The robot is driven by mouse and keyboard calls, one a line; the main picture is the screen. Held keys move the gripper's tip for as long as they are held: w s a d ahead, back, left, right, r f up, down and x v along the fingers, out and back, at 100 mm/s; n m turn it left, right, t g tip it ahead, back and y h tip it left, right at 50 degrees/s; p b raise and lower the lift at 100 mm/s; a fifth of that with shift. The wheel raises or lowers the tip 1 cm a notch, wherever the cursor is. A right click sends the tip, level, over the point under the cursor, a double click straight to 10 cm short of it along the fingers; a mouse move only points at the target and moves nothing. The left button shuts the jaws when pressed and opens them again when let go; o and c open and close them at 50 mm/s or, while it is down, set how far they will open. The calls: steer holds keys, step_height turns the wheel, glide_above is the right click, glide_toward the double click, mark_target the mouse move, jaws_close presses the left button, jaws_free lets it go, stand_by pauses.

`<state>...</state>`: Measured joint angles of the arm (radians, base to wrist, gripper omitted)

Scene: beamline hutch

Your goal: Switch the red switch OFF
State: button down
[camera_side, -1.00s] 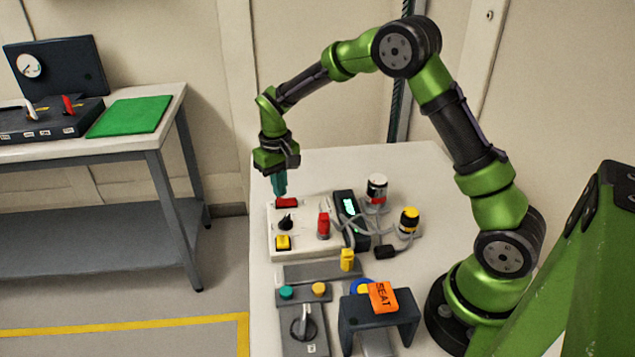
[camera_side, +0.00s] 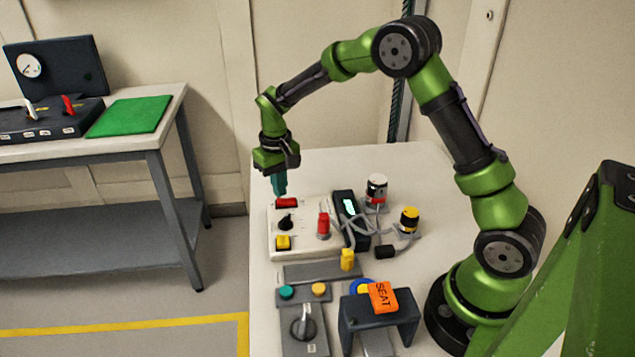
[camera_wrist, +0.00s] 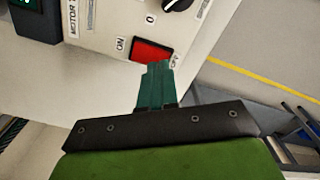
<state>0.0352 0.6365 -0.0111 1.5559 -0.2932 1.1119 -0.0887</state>
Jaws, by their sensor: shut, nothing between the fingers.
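The red switch (camera_side: 287,202) is a rocker at the back end of a white control box (camera_side: 262,243). In the wrist view the red switch (camera_wrist: 151,51) has "ON" printed at its left end; the label at its right end is partly covered. My gripper (camera_side: 279,190) points down just above and behind the switch, at its left part in the side view. In the wrist view my gripper (camera_wrist: 157,70) has its teal fingers together and empty, with the tips overlapping the switch's near right edge. I cannot tell whether they touch it.
The box also carries a black knob (camera_side: 286,222), a yellow switch (camera_side: 283,242) and a red-capped part (camera_side: 323,226). A dark display unit (camera_side: 351,220) with cables stands to the right. A dark bracket (camera_side: 380,316) with an orange "SEAT" tag is in front.

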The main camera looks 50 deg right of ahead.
mark_target(283, 203)
steer(key=shift+f, duration=1)
stand_by(0.5)
steer(key=shift+r, duration=3.55)
steer(key=shift+f, duration=0.15)
steer(key=shift+s+a+f, duration=0.15)
steer(key=shift+s+f, duration=0.2)
steer(key=shift+s, duration=0.2)
steer(key=s+a+r+t+y, duration=0.1)
steer(key=s+a+r+t, duration=0.1)
steer(key=s+r, duration=0.5)
steer(key=s+a+r+m+t+y, duration=0.1)
steer(key=s+a+r+t, duration=0.2)
steer(key=s, duration=1.2)
step_height(283, 203, up, 4)
steer(key=shift+s+r+t, duration=0.15)
steer(key=shift+s+t, duration=0.25)
steer(key=shift+t, duration=0.7)
